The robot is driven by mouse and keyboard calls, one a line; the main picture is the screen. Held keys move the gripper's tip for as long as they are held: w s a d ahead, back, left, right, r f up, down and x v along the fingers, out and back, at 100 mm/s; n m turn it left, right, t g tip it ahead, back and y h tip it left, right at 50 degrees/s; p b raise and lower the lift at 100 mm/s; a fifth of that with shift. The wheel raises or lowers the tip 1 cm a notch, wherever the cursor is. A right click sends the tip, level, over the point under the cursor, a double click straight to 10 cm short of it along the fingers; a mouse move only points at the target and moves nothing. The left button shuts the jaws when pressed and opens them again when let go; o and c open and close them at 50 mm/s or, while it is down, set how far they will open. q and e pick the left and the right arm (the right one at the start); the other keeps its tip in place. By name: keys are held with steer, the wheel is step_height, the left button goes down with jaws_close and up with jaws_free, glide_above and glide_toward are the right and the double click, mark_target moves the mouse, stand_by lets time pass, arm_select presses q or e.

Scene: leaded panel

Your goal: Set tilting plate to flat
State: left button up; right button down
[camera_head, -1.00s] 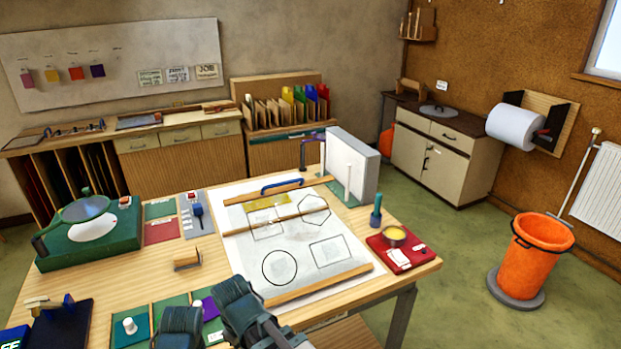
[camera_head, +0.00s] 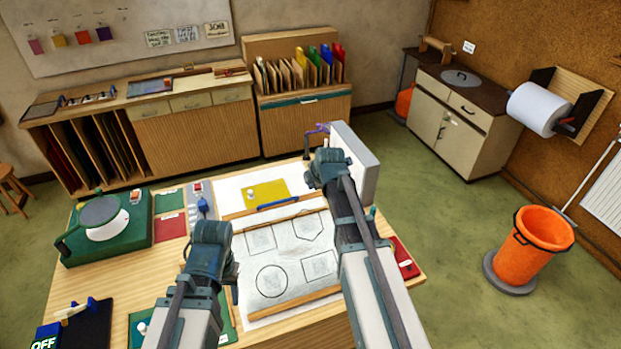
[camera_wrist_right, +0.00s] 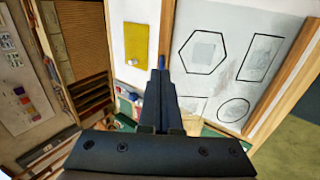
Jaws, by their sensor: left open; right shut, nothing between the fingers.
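The plate (camera_head: 289,262) is a pale panel with drawn outlines. My right gripper (camera_wrist_right: 161,72) is shut and empty, pointing over the far strip in the wrist view. In the head view the right arm hides part of the plate's right side. My left gripper (camera_head: 233,287) is open at the plate's left edge. Its fingers are partly hidden.
A yellow sheet (camera_head: 265,193) lies beyond the far strip. A thick grey-white slab (camera_head: 362,165) stands upright at the right. A green machine (camera_head: 105,240) with a round disc occupies the left of the bench. A red tray (camera_head: 404,262) lies behind the right arm.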

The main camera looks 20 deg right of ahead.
arm_select(q)
step_height(320, 180, down, 12)
steer(key=b, duration=1.1)
steer(key=shift+r+b, duration=0.25)
steer(key=shift+b, duration=0.15)
arm_select(e)
glide_toward(304, 202)
steer(key=w+f, duration=0.2)
steer(key=w, duration=0.1)
steer(key=w+f, duration=0.1)
steer(key=w, duration=0.1)
steer(key=shift+w+f, duration=0.1)
steer(key=shift+f, duration=0.25)
